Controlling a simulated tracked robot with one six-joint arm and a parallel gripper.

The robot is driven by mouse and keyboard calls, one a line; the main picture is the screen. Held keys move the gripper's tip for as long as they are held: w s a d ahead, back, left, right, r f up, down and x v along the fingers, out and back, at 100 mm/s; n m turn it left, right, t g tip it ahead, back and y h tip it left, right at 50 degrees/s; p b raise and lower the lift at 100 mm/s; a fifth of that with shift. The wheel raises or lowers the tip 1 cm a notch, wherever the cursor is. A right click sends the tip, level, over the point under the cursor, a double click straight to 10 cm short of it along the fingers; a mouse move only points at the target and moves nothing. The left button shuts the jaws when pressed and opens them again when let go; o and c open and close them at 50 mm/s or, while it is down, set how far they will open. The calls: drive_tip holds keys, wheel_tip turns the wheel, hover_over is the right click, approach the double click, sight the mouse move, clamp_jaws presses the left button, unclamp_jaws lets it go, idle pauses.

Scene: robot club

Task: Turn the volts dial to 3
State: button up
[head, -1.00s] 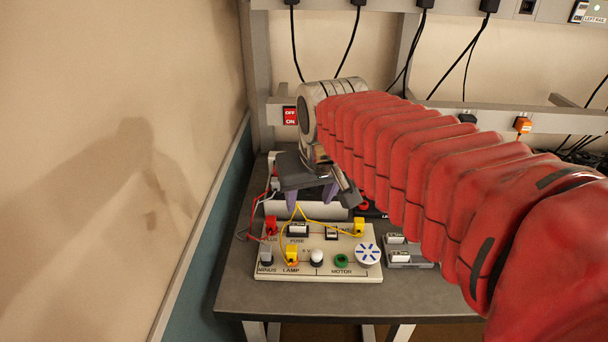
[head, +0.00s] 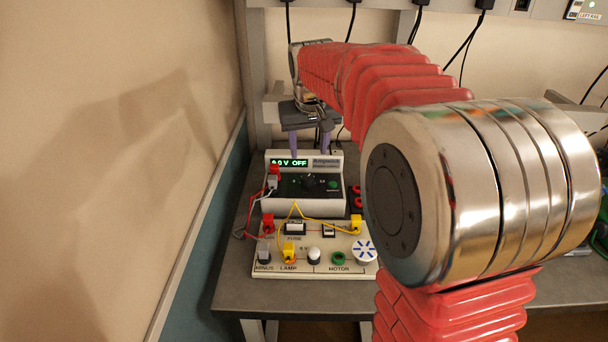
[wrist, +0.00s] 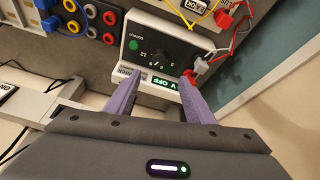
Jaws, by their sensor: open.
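The power supply (head: 318,207) is a white box with a black sloped panel on the bench. Its green display (head: 289,163) appears to read 0.0 V OFF. A dark dial (head: 308,182) sits mid-panel; its pointer setting is too small to read. In the wrist view the dial (wrist: 160,54) shows upside down, beyond the fingertips, with small numbers around it. My gripper (head: 308,150) is open and empty, its purple fingers pointing down above and behind the display. In the wrist view the fingers (wrist: 160,80) straddle the display's end of the box, apart from the dial.
Red and grey plugs (head: 272,184) with leads stand at the panel's left. A white circuit board (head: 315,268) with yellow leads lies in front. A green button (wrist: 133,45) is beside the dial. The wall is close on the left.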

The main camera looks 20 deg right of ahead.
sight(307, 178)
drive_tip(key=x, duration=1.3)
drive_tip(key=shift+f, duration=0.45)
drive_tip(key=shift+c, duration=0.7)
drive_tip(key=c, duration=0.9)
